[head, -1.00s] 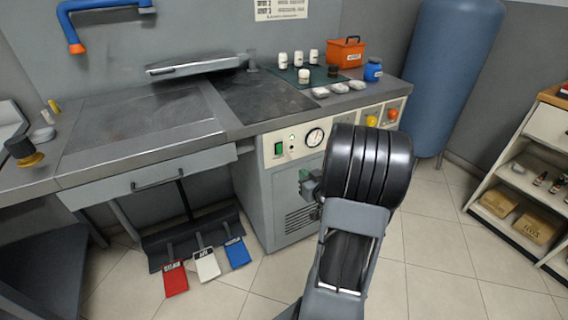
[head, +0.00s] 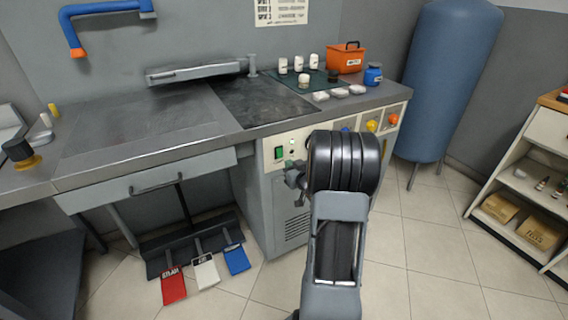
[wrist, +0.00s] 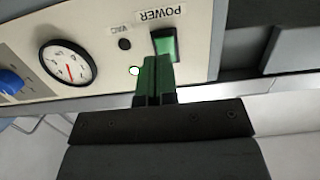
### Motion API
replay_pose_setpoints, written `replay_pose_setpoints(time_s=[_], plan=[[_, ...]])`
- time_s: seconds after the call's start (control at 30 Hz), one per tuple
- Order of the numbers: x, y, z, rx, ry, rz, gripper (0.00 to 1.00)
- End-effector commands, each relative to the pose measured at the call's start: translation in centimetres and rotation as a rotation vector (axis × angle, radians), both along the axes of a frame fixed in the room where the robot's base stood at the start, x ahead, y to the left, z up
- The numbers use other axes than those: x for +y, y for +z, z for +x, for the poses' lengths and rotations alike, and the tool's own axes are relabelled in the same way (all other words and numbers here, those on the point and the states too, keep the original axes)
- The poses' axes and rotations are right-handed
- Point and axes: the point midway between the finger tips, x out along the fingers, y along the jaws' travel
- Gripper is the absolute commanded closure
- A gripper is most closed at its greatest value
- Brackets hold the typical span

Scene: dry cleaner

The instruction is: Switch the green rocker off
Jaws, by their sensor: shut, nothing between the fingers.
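The green rocker (head: 279,152) is at the left end of the white control panel on the grey machine. In the wrist view, the green rocker (wrist: 165,43) sits in a dark frame beside an upside-down POWER label. My gripper (wrist: 156,62) is shut and empty, with its fingertips overlapping the rocker's lower edge in the picture. I cannot tell whether they touch it. In the head view my gripper (head: 290,168) is just below and right of the rocker, partly hidden by my arm.
The control panel also has a gauge (wrist: 68,62), a black VAC button (wrist: 125,44), a small white lamp (wrist: 134,71) and a blue knob (wrist: 12,83). A yellow knob (head: 372,126) is farther right.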

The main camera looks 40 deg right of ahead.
Motion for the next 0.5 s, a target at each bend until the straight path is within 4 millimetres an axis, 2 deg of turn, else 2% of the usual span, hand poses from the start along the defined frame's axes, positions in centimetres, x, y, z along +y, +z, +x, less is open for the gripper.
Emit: replay_pose_setpoints(time_s=[0.2,0.5], plan=[[-0.3,-0.5,2.8,-0.001,0.001,0.000,1.00],[-0.6,-0.6,4.2,0.000,-0.001,0.001,1.00]])
